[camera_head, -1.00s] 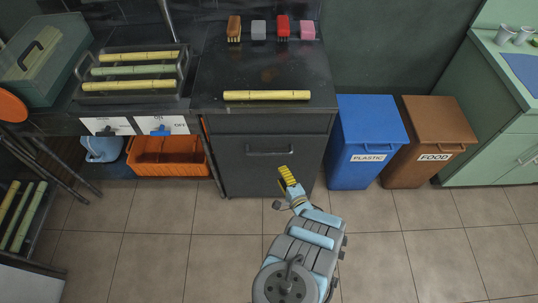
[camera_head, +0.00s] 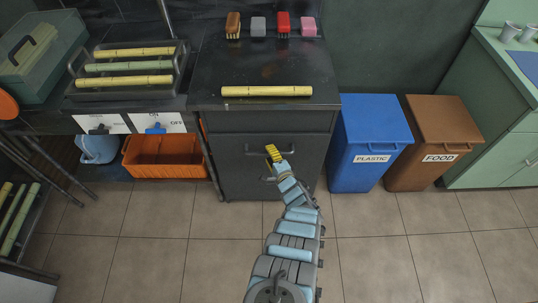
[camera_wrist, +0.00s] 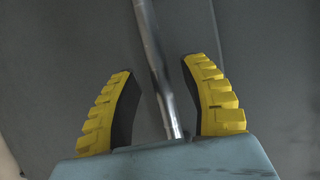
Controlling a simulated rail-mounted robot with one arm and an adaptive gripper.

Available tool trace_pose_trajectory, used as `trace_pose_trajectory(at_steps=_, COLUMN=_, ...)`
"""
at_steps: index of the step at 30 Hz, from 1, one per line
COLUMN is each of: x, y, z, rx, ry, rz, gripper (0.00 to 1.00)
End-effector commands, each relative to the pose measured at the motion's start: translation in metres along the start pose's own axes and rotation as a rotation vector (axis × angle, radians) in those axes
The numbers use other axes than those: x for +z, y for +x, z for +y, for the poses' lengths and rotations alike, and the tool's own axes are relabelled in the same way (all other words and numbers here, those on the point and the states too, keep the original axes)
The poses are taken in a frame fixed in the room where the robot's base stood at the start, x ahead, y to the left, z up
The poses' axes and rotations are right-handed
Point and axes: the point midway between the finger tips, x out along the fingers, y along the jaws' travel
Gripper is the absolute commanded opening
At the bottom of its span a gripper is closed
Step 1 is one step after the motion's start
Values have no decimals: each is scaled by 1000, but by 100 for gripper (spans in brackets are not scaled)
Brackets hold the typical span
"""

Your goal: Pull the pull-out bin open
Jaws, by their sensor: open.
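The pull-out bin has a dark grey front (camera_head: 232,175) below the black counter. Its bar handle (camera_head: 253,153) runs across the upper front, partly hidden by my gripper. My gripper (camera_head: 273,153) is at the handle in the head view. In the wrist view the metal handle bar (camera_wrist: 155,60) runs between the two yellow ribbed fingers of my gripper (camera_wrist: 157,85). The fingers are open, with a gap on both sides of the bar. The bar's lower end disappears behind the gripper body. The bin front looks flush with the cabinet.
A blue plastic bin (camera_head: 368,145) and a brown food bin (camera_head: 433,140) stand to the right. An orange crate (camera_head: 163,157) sits to the left. A sugarcane piece (camera_head: 266,91) lies on the counter (camera_head: 265,65) above. The tiled floor in front is clear.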

Motion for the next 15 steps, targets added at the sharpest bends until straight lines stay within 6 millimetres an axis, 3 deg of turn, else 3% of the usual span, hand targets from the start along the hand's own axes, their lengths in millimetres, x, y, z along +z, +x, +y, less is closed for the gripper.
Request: trace_pose_trajectory(at_steps=15, x=0, y=11, z=-2, rx=-3, ry=0, rz=0, gripper=45)
